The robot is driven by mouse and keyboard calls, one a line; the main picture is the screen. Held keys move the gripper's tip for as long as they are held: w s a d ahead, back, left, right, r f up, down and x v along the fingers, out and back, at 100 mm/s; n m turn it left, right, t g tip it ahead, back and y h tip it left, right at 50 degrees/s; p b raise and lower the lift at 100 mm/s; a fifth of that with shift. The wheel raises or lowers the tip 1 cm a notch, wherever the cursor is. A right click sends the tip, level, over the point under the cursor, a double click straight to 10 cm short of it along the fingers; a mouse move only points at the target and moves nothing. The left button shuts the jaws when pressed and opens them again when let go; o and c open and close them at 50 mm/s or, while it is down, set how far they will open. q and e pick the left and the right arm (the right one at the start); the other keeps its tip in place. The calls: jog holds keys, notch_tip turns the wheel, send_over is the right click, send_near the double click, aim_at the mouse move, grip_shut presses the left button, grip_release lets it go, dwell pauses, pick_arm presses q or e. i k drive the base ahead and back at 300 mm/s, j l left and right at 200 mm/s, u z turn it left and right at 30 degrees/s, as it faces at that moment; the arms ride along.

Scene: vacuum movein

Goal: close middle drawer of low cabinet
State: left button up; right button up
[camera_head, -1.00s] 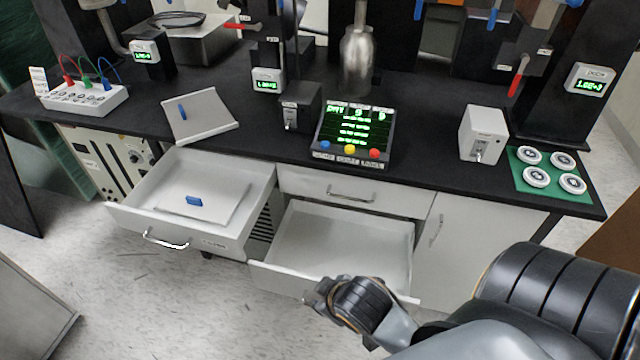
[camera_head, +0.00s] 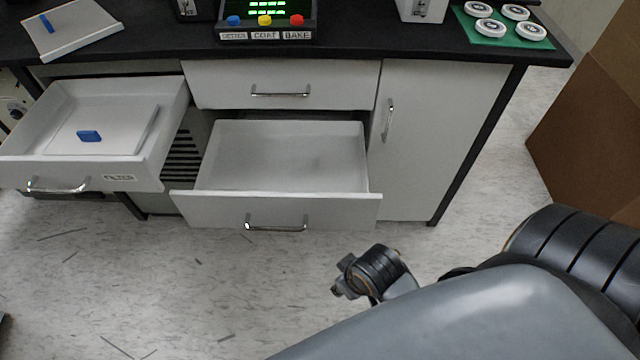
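The low cabinet (camera_head: 440,150) stands under the black counter. Its upper drawer (camera_head: 225,85) is shut. Below it, a white drawer (camera_head: 345,208) is pulled out, empty, with a silver bar handle (camera_head: 276,226) on its front. The end of my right arm (camera_head: 375,272) is to the right of and in front of this drawer in the picture, apart from its front. The dark end part is small and seen from behind, so I cannot tell whether the gripper is open or shut. My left gripper is not in view.
At left, another open drawer labelled FILTER (camera_head: 118,178) holds a pale sheet and a blue piece (camera_head: 89,136). A side door (camera_head: 440,110) with a handle is shut. A brown box-like panel (camera_head: 590,130) stands at right. The floor in front is clear.

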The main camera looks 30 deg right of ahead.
aim_at(272, 175)
jog(key=j+z, duration=0.35)
jog(key=i+j+z, duration=0.1)
jog(key=z, duration=0.25)
jog(key=j+z, duration=0.35)
jog(key=l, duration=0.25)
